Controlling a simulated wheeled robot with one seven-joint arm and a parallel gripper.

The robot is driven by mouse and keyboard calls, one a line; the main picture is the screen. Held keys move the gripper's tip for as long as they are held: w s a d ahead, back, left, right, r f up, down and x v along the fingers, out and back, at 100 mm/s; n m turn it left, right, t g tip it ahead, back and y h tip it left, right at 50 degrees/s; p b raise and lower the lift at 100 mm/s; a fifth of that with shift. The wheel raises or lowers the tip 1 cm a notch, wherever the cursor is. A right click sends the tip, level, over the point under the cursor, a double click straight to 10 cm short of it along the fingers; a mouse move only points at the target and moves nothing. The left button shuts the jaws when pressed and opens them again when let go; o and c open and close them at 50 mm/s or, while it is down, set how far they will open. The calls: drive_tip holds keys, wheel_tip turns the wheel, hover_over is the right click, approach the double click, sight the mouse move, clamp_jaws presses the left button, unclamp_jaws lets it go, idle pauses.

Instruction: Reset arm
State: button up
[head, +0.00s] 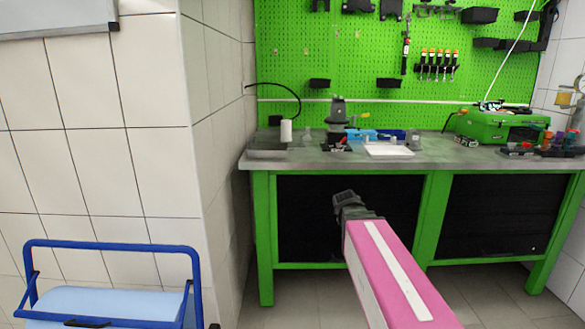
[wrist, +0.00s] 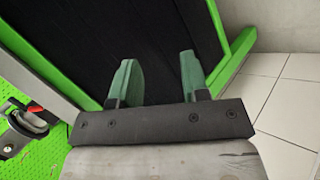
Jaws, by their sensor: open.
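My arm shows pink with a white stripe in the head view, reaching forward from the lower right. Its dark end, my gripper (head: 345,197), is in front of the dark lower panel of the green workbench (head: 430,215), below the grey bench top. In the wrist view my gripper (wrist: 160,78) has two greenish fingers spread apart with nothing between them. The black panel of the bench lies beyond the fingers. No held object shows.
The bench top carries a white tray (head: 389,150), a white cylinder (head: 286,131), a green toolbox (head: 499,127) and small parts. A green pegboard (head: 300,60) with tools hangs behind. A blue-framed cart (head: 110,247) stands at lower left. Tiled floor shows between cart and bench.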

drive_tip(key=s+a+f+m+g+y, duration=0.2)
drive_tip(key=s+f+m+g, duration=0.6)
drive_tip(key=s+f+m, duration=0.4)
drive_tip(key=s+f+y, duration=0.1)
drive_tip(key=s+f, duration=0.4)
drive_tip(key=shift+s+a+f, duration=0.35)
